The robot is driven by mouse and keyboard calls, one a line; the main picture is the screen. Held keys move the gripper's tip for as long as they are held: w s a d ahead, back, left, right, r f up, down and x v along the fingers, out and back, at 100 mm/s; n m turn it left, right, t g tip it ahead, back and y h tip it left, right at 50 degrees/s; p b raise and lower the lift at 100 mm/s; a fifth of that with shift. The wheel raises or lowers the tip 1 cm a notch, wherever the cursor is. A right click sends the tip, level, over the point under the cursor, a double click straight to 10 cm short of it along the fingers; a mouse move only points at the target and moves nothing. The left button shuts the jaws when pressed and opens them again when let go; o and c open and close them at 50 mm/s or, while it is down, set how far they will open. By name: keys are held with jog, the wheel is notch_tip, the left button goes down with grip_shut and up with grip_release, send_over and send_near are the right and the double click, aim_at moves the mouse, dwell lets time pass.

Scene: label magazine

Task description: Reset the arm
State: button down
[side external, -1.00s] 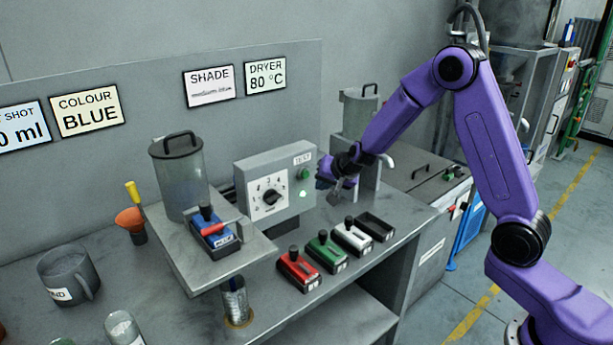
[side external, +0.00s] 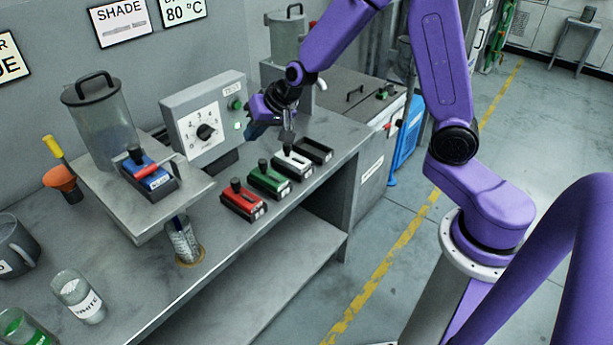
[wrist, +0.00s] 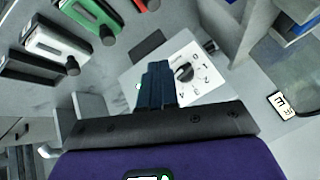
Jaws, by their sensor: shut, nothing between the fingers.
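My gripper (side external: 288,138) is at the end of my purple arm, above the bench, just behind the white block and to the right of the dial box. It is shut and empty. In the wrist view its closed fingers (wrist: 157,85) point toward the dial box (wrist: 185,72). The dial box also shows in the side view (side external: 190,125), with a black knob and a green button on its right part. A green light glows on the box below the button.
Red (side external: 242,202), green (side external: 268,180) and white (side external: 292,165) blocks and a black empty tray (side external: 315,151) line the bench front. A blue block (side external: 147,172) sits on a raised stand by a lidded canister (side external: 102,120). A glass tube (side external: 182,242) stands below.

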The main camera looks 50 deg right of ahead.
jog(key=s+a+r+n+g+y, duration=0.1)
jog(key=s+a+n+g, duration=0.2)
jog(key=s, duration=0.5)
jog(key=s+a+r+n+g+y, duration=0.1)
jog(key=s+a+r+n, duration=0.15)
jog(key=s+n, duration=0.45)
jog(key=s+d+n+g+h, duration=0.1)
jog(key=s+d+n, duration=0.2)
jog(key=s, duration=0.7)
jog(key=s+d+n+g+h, duration=0.2)
jog(key=s+d+n, duration=0.1)
jog(key=s, duration=0.7)
jog(key=shift+d+r+n+h, duration=0.3)
jog(key=shift+d+r, duration=0.05)
jog(key=shift+r, duration=0.1)
